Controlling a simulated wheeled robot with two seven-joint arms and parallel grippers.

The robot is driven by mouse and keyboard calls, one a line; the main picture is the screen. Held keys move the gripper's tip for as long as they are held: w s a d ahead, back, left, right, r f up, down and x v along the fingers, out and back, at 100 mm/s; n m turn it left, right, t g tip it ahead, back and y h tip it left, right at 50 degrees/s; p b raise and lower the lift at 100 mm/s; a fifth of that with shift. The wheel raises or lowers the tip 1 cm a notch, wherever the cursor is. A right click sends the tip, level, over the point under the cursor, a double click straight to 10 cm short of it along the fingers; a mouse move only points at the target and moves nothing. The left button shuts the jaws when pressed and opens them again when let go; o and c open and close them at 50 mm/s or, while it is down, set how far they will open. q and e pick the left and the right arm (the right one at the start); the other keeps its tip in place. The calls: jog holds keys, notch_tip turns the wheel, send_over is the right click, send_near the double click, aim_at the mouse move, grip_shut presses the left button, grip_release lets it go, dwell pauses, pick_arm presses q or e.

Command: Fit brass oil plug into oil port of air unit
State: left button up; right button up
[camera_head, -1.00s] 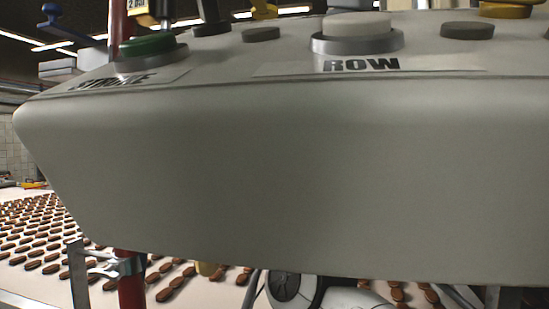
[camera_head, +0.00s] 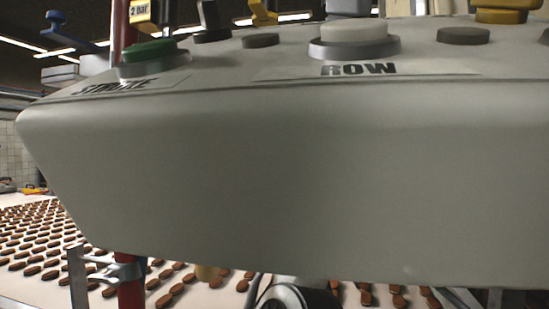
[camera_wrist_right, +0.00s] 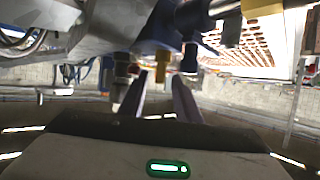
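In the right wrist view, which looks tilted over, a dark blue body (camera_wrist_right: 157,32), possibly the air unit, is ahead of my right gripper (camera_wrist_right: 160,78). Its two fingers are spread apart, with no contact visible on anything. A small brass-coloured piece (camera_wrist_right: 162,68) hangs below the blue body, in line with the gap between the fingers. I cannot tell whether it is the oil plug or a fitting. A grey cylindrical fitting (camera_wrist_right: 123,72) is beside the left finger. The oil port cannot be made out. Neither gripper shows in the head view.
A large grey control panel (camera_head: 290,180) with ROW and STROKE labels fills the head view. A green button (camera_head: 150,50) and a white button (camera_head: 355,32) stand on it. Below and behind, a pale conveyor (camera_head: 30,290) carries rows of brown biscuits. A red post (camera_head: 131,290) stands at left.

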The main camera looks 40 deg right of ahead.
jog(key=shift+s+r, duration=0.2)
jog(key=shift+s, duration=0.25)
jog(key=b+v, duration=0.1)
jog(key=v, duration=0.5)
jog(key=shift+s+b, duration=0.25)
jog(key=shift+b, duration=0.15)
jog(key=shift+a+r, duration=0.1)
jog(key=shift+a, duration=0.05)
